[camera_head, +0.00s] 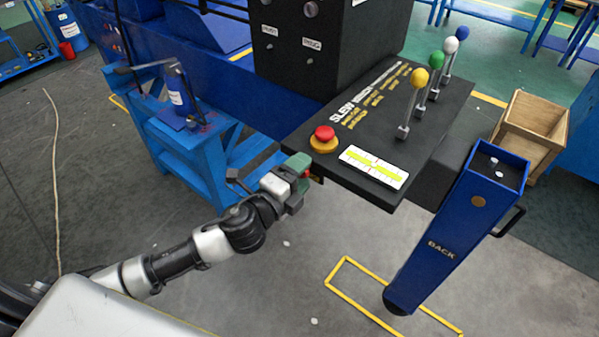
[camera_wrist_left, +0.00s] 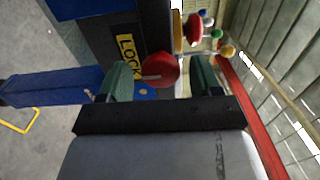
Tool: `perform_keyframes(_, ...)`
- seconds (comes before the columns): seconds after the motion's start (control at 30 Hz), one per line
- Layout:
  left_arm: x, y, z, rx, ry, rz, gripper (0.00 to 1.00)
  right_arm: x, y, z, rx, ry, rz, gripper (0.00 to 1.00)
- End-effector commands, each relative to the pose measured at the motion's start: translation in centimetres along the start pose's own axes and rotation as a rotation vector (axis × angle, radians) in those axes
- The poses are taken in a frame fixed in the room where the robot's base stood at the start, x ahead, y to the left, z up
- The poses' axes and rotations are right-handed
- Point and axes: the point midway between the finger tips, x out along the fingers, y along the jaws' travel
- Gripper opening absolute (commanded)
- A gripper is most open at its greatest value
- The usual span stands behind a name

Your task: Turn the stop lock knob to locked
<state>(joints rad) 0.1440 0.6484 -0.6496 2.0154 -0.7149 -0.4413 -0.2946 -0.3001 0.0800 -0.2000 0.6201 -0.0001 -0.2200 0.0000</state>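The stop lock knob (camera_wrist_left: 162,70) is a round red knob with a pale pointer line, on the console's front face in the left wrist view. A yellow label reading "LOCK" (camera_wrist_left: 128,50) is beside it. My left gripper (camera_wrist_left: 162,78) has green fingers, one on each side of the knob, with visible gaps. It is open. In the head view my left gripper (camera_head: 300,170) is at the console's front left corner and mostly hides the knob. My right gripper is not in view.
A red stop button (camera_head: 325,134) stands on the black console top (camera_head: 385,130). Levers with yellow, green, white and blue balls stand behind. A blue pedestal marked "BACK" (camera_head: 440,250) is at right, near a wooden crate (camera_head: 530,125). A blue stand (camera_head: 195,145) is at left.

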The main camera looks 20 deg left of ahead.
Motion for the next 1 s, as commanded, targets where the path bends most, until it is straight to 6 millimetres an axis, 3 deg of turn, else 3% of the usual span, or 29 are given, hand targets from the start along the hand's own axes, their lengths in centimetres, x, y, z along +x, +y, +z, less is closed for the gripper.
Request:
perform_keyframes(0.33,-0.8,0.1,0.1,0.000,0.000,-0.001,0.64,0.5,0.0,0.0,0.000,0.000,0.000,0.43)
perform_keyframes(0.7,-7.9,0.5,0.0,0.000,0.001,0.003,0.64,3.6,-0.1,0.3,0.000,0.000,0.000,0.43)
perform_keyframes(1.0,-10.7,0.1,0.0,0.000,0.000,0.000,0.64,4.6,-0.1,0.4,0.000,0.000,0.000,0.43)
